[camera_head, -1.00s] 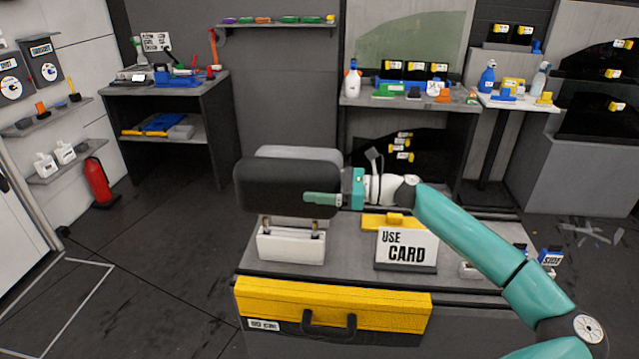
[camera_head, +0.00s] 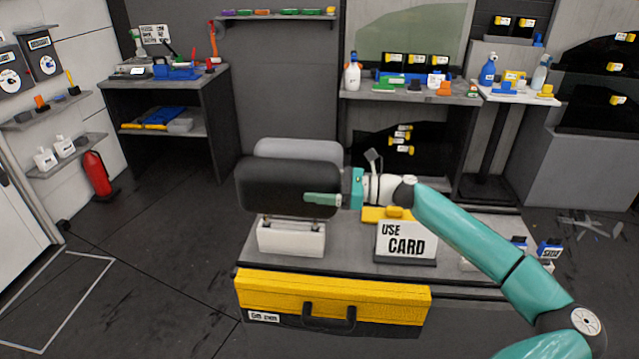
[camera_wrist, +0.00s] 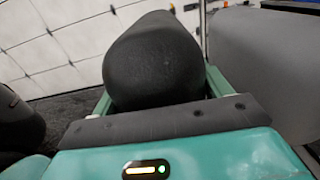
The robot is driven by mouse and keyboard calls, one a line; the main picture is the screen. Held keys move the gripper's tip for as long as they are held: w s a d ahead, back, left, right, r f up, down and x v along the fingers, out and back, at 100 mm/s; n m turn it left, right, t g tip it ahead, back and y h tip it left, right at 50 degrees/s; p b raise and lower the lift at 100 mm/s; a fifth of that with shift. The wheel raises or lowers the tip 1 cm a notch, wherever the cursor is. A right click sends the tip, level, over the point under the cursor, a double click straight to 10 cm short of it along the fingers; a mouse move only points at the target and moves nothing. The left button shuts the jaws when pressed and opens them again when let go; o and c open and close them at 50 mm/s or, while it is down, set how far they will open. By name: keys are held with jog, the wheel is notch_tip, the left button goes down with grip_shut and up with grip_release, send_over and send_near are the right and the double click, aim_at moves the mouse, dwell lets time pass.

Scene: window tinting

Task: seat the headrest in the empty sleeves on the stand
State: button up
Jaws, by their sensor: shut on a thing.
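The black headrest (camera_head: 275,185) is held level above the white stand block (camera_head: 291,239) in the head view. My gripper (camera_head: 325,197) is shut on its right end, one finger along the near face. In the wrist view the headrest (camera_wrist: 155,60) lies between both fingers. Short posts show in the narrow gap between headrest and block. Their lower ends are at the block's top; I cannot tell whether they are inside the sleeves. A grey headrest (camera_head: 300,149) stands behind the black one, and its lower part is hidden.
A "USE CARD" sign (camera_head: 406,240) and a yellow object (camera_head: 385,214) stand right of the block. A yellow case (camera_head: 333,297) is at the table's front edge. Bare grey tabletop (camera_head: 350,250) lies between block and sign. Back shelves hold bottles and tools.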

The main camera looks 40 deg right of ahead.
jog(key=shift+f, duration=1.2)
jog(key=o, duration=1.4)
jog(key=shift+s+d, duration=0.1)
jog(key=v, duration=1.3)
jog(key=shift+s+d, duration=0.15)
jog(key=shift+s, duration=0.05)
jog(key=shift+s, duration=0.1)
